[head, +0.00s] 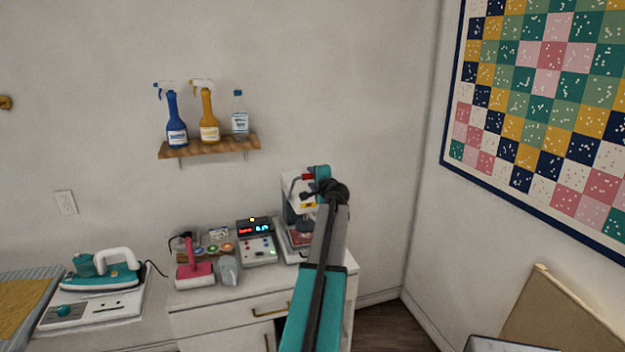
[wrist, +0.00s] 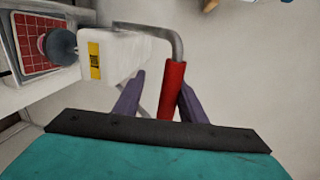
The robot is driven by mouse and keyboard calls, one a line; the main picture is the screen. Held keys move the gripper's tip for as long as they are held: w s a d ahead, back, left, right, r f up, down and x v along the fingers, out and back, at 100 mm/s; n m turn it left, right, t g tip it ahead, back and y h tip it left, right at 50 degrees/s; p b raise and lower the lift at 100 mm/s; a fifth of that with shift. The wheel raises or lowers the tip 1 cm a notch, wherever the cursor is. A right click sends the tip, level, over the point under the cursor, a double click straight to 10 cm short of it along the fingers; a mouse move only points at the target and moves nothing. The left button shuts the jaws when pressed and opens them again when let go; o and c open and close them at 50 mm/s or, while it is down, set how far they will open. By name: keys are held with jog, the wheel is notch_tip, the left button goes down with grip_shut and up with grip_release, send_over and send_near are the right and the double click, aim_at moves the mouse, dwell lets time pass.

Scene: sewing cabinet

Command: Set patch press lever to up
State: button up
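The patch press (head: 295,227) stands at the right end of the white cabinet, partly hidden by my arm in the head view. It also shows in the wrist view, with a white body (wrist: 112,55), a yellow label and a red gridded plate (wrist: 38,42). Its lever is a bent grey metal rod with a red grip (wrist: 172,92), which also shows in the head view (head: 307,177) near the top of the press. My gripper (wrist: 161,82) is open, with the red grip between its two dark purple fingers. A gap shows beside the left finger; contact on the right is unclear.
A control box with lit displays (head: 257,245) stands left of the press. A pink tool (head: 194,265) and a grey object (head: 229,270) lie farther left. A shelf (head: 210,147) with bottles hangs above. The wall behind the press is close.

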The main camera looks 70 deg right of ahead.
jog(key=s+a+r+p, duration=0.4)
jog(key=s+a+r, duration=0.2)
jog(key=a+r, duration=0.2)
jog(key=shift+a+r, duration=0.4)
jog(key=shift+r, duration=0.55)
dwell(1.6)
jog(key=shift+s, duration=0.2)
dwell(0.5)
jog(key=b+v, duration=0.4)
jog(key=v, duration=0.9)
jog(key=shift+s+a+b, duration=0.2)
jog(key=shift+a+b, duration=0.1)
jog(key=shift+b, duration=0.05)
